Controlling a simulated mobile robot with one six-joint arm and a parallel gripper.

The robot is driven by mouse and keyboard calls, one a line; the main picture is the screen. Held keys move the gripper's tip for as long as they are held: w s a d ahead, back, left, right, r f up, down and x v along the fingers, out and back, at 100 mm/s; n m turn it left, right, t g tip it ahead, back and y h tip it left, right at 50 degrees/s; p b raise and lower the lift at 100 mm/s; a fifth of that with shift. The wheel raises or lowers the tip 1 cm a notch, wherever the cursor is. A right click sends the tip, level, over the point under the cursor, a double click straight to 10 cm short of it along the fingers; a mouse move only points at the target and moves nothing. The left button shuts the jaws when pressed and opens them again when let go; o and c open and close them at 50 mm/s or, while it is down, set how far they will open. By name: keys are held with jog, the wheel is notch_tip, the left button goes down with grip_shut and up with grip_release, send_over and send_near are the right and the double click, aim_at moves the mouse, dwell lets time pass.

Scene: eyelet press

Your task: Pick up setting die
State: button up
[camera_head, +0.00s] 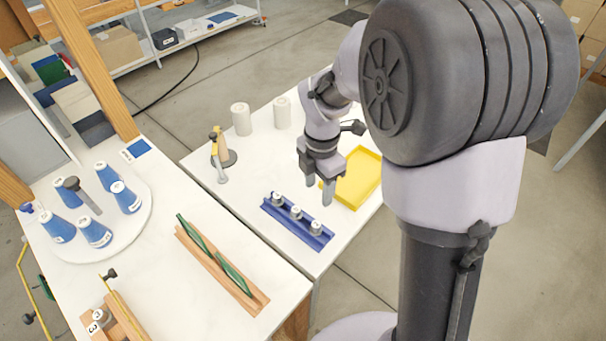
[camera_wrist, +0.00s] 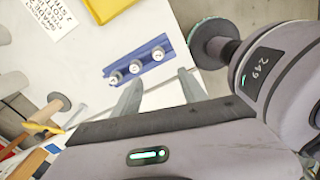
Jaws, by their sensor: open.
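Three small metal cylinders with numbered white tops, which look like setting dies, stand in a row in a long blue rack (camera_head: 286,222). They are the left die (camera_head: 278,199), the middle die (camera_head: 296,212) and the right die (camera_head: 315,227). In the wrist view, the dies (camera_wrist: 135,67) stand in the rack (camera_wrist: 165,43), beyond my fingertips. My gripper (camera_head: 319,191) is open and empty, pointing down behind and above the rack's right half. Its two fingers (camera_wrist: 160,82) are spread apart and touch no die.
A yellow tray (camera_head: 330,195) lies right of my gripper. White spools (camera_head: 241,119) and a yellow-handled tool on a stand (camera_head: 219,155) are farther back. The left table holds a round white board (camera_head: 75,248) with blue cups and a wooden trough (camera_head: 215,268) with a green strip.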

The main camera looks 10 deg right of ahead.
jog(key=b, duration=0.4)
send_over(316, 225)
notch_tip(316, 225, down, 12)
jog(key=shift+s+d+r, duration=0.1)
jog(key=shift+s+d, duration=0.05)
jog(key=f+b, duration=0.1)
jog(key=f, duration=0.2)
jog(key=f+b, duration=0.1)
jog(key=f, duration=0.1)
jog(key=shift+w+a+b, duration=0.25)
jog(key=shift+w+b, duration=0.05)
jog(key=shift+b, duration=0.05)
jog(key=shift+r, duration=0.1)
jog(key=shift+c, duration=0.4)
grip_shut()
